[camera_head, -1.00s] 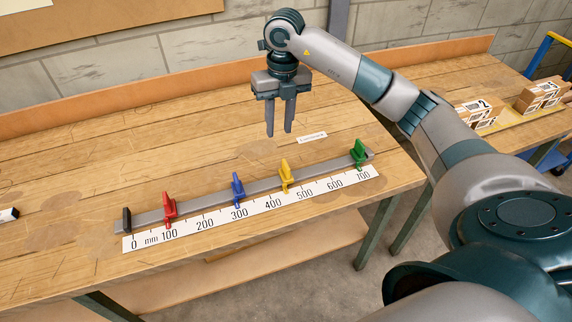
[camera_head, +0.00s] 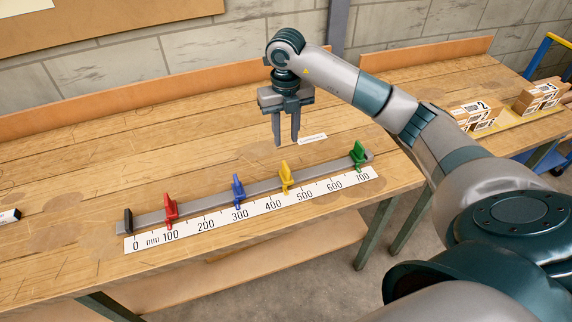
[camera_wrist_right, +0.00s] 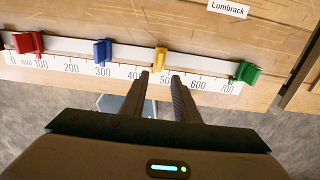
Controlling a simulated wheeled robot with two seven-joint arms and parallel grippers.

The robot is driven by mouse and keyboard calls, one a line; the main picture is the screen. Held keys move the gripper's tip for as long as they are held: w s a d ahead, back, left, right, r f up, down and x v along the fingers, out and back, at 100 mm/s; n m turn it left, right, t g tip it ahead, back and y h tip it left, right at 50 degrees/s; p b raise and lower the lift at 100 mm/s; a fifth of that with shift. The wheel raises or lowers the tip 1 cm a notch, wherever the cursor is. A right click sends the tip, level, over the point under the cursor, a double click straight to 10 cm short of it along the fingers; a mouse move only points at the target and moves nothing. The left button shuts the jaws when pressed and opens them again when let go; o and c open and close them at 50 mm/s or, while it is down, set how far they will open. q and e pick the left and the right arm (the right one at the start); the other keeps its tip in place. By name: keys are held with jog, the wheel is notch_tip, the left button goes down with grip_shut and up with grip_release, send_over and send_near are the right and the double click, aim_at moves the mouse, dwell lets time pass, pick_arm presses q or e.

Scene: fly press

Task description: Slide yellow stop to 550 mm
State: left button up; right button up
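The yellow stop (camera_head: 285,176) sits on the grey rail (camera_head: 262,187), between the 400 and 500 marks of the white mm scale (camera_head: 255,209), at roughly 450. It also shows in the right wrist view (camera_wrist_right: 160,59). My right gripper (camera_head: 286,144) hangs fingers-down above the table, over and behind the yellow stop and apart from it. Its two fingers are apart with nothing between them; in the right wrist view the fingertips (camera_wrist_right: 160,74) appear just below the yellow stop. My left gripper is not in view.
The blue stop (camera_head: 238,187) and red stop (camera_head: 170,209) stand left of the yellow one. The green stop (camera_head: 358,154) is near the rail's right end, the black end piece (camera_head: 128,220) at its left. A "Lumbrack" label (camera_head: 312,139) lies behind the rail.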

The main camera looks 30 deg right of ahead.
aim_at(286, 165)
notch_tip(286, 165, down, 13)
jog(key=p, duration=0.4)
jog(key=shift+f, duration=0.15)
grip_shut()
